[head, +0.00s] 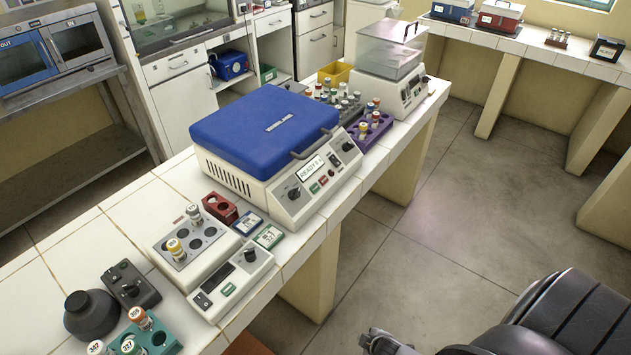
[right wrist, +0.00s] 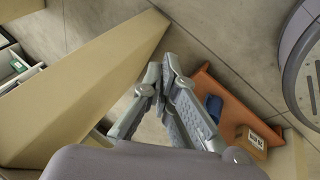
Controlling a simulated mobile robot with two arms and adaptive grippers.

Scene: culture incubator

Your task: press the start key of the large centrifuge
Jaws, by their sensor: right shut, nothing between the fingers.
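The large centrifuge (head: 222,163) stands on the white tiled bench with its blue lid (head: 265,122) shut. Its sloped front panel has a display (head: 311,169) reading READY, dark knobs, a green key (head: 314,187) and a red key (head: 323,180) below the display. Key labels are too small to read. My right gripper (right wrist: 160,78) is shut and empty in the right wrist view, above the floor. In the head view part of it (head: 385,343) shows at the bottom edge, well in front of and below the centrifuge, touching nothing. My left gripper is not in view.
A smaller device with a clear lid (head: 388,55) and a purple rack (head: 371,132) stand right of the centrifuge. A white block with tubes (head: 200,255) and a small control unit stand left.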

